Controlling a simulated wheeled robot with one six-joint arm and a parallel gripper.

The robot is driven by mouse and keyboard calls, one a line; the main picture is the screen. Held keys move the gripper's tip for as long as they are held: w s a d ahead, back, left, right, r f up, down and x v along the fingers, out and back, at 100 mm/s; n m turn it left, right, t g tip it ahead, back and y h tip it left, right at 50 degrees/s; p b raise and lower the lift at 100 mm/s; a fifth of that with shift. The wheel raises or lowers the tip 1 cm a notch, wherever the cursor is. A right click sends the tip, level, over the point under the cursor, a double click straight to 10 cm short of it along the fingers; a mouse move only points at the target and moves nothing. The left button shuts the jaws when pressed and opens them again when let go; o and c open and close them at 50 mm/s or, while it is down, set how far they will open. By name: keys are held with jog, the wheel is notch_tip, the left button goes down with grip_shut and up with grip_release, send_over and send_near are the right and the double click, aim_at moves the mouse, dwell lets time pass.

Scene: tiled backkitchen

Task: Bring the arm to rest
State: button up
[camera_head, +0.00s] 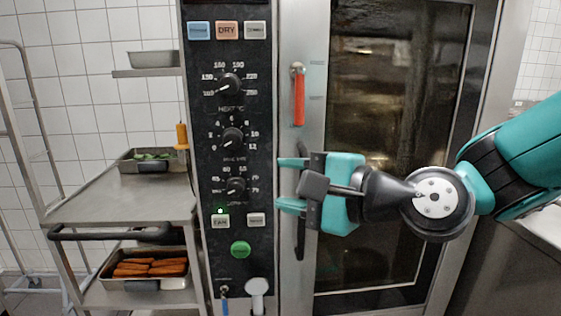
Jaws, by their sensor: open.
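My gripper (279,183) is teal and black and reaches in from the right. Its two teal fingers point left, apart and empty, in front of the right edge of the black control panel (207,127). My teal arm extends from the gripper to the right edge of the view, across the oven door. I cannot tell whether the fingertips touch the panel. The gripper covers part of the oven door's frame and handle.
The oven door (385,95) is shut, with a red handle (299,97). The panel has several knobs and a green button (241,249). A metal cart (120,195) at left carries a tray of greens (128,166) and a lower tray of brown food (108,284). A wall shelf (140,73) holds a metal pan.

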jog(key=s+d+f+n+g+h+p, duration=0.1)
jog(key=s+d+n+g+h, duration=0.3)
jog(key=s+n, duration=0.4)
jog(key=s+d+f+n+g+h+p, duration=0.1)
jog(key=s+d+f+n+g+h, duration=0.3)
jog(key=s+d+n, duration=0.4)
jog(key=shift+s+d+f+n+g+h+p, duration=0.3)
jog(key=shift+s+d+n+g+h+p, duration=0.15)
jog(key=shift+n+g+h, duration=0.35)
